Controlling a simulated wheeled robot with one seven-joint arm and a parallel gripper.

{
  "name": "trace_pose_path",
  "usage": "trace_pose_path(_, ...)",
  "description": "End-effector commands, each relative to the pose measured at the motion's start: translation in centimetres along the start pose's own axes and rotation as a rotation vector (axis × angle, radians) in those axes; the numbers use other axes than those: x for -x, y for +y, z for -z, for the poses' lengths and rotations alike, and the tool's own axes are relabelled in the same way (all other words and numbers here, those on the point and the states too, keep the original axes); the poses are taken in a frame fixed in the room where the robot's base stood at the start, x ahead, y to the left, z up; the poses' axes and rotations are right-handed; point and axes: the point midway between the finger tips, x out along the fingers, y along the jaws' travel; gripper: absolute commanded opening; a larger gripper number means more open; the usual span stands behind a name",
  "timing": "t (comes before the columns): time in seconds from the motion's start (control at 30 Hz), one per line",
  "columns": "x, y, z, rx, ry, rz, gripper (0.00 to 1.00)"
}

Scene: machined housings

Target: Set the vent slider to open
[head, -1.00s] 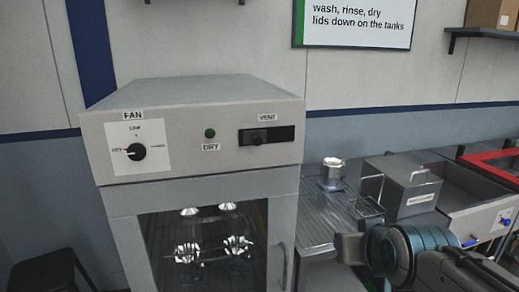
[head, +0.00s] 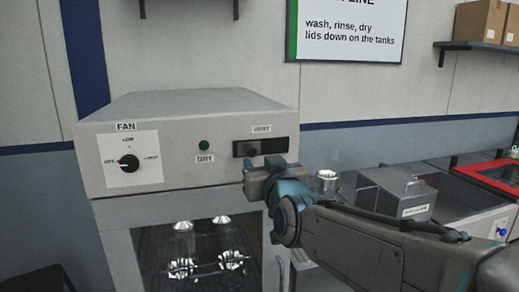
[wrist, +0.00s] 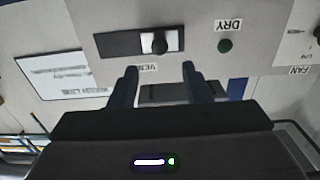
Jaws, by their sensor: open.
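The vent slider (head: 251,151) is a dark knob in a black slot on the dryer's front panel, under the VENT label. In the head view it sits left of the slot's middle. The upside-down wrist view shows the knob (wrist: 159,45) against a pale patch in the slot. My gripper (head: 260,172) is in front of the panel, just below the slot. In the wrist view its two fingers (wrist: 160,76) are spread, with the knob beyond their tips, roughly centred between them. Nothing is between the fingers, and they appear apart from the knob.
The fan dial (head: 128,163) and green DRY light (head: 204,145) are left of the slot. The glass-fronted cabinet door (head: 192,250) is below. A metal cup (head: 327,181) and tanks (head: 396,194) stand to the right, behind my arm.

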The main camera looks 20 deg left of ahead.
Motion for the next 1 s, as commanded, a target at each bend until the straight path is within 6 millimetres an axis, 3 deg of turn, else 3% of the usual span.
trace_pose_path(0.3,-5.0,0.0,0.2,0.000,-0.003,0.001,0.44)
trace_pose_path(0.5,-7.1,0.0,0.1,0.000,-0.002,0.000,0.44)
trace_pose_path(0.97,-8.0,0.0,0.0,0.000,-0.001,0.001,0.44)
trace_pose_path(1.0,-8.0,0.0,-0.1,0.000,-0.001,0.001,0.36)
